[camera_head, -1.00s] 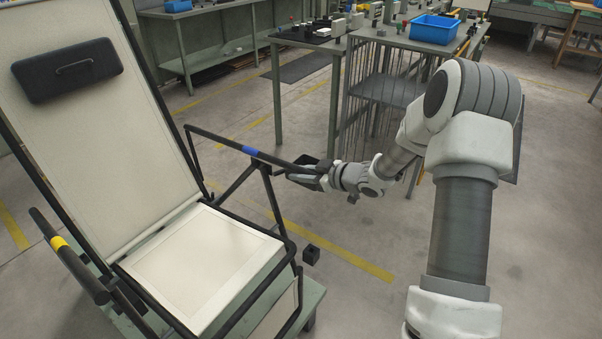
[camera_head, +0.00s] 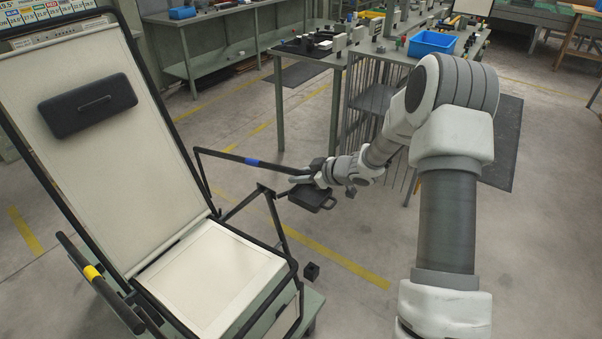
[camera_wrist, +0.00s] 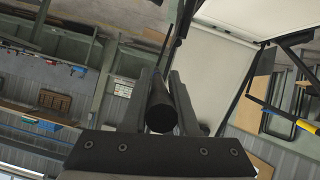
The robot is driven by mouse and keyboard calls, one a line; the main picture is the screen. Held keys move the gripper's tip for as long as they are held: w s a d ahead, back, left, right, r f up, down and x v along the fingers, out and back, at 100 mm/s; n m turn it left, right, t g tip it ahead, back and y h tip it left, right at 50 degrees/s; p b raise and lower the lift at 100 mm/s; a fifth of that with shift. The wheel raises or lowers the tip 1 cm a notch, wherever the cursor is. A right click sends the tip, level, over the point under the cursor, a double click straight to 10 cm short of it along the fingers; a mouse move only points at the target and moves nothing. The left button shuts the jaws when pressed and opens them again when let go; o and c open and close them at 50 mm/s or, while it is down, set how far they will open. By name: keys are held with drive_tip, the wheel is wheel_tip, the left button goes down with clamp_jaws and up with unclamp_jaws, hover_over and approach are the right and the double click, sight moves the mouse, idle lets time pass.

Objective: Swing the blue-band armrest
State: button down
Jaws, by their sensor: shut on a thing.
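The blue-band armrest is a thin black bar (camera_head: 223,155) with a blue band (camera_head: 252,161) on the right side of the lounger (camera_head: 215,265). It runs from a bend beside the backrest to my gripper (camera_head: 300,178). My gripper is shut on its free end. In the wrist view the dark round bar end (camera_wrist: 160,112) lies between the two fingers of my gripper (camera_wrist: 160,90). The bar shows above the top of the black side strut (camera_head: 266,190), with a gap between them. The fingers hide part of the bar's end.
A yellow-band armrest (camera_head: 92,273) is on the lounger's left side. A dark flat piece with a loop (camera_head: 314,198) is just below my gripper. A workbench with a blue bin (camera_head: 431,42) stands behind.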

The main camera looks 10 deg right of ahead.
drive_tip(key=shift+w+a+r+p, duration=0.1)
drive_tip(key=shift+a+r+p, duration=0.05)
drive_tip(key=shift+r+p, duration=0.6)
drive_tip(key=shift+w+a+r+p, duration=0.2)
drive_tip(key=shift+r+p, duration=0.4)
drive_tip(key=shift+p, duration=0.3)
drive_tip(key=shift+w+a+r+p, duration=0.1)
drive_tip(key=shift+a+r+p, duration=0.05)
drive_tip(key=shift+r+p, duration=0.6)
drive_tip(key=shift+g, duration=0.3)
drive_tip(key=shift+f, duration=0.1)
drive_tip(key=c, duration=0.7)
unclamp_jaws()
drive_tip(key=shift+s, duration=0.1)
drive_tip(key=shift+d+f+h, duration=0.1)
drive_tip(key=shift+h, duration=0.2)
drive_tip(key=p+v, duration=0.2)
drive_tip(key=v, duration=1.5)
drive_tip(key=shift+s+d, duration=0.15)
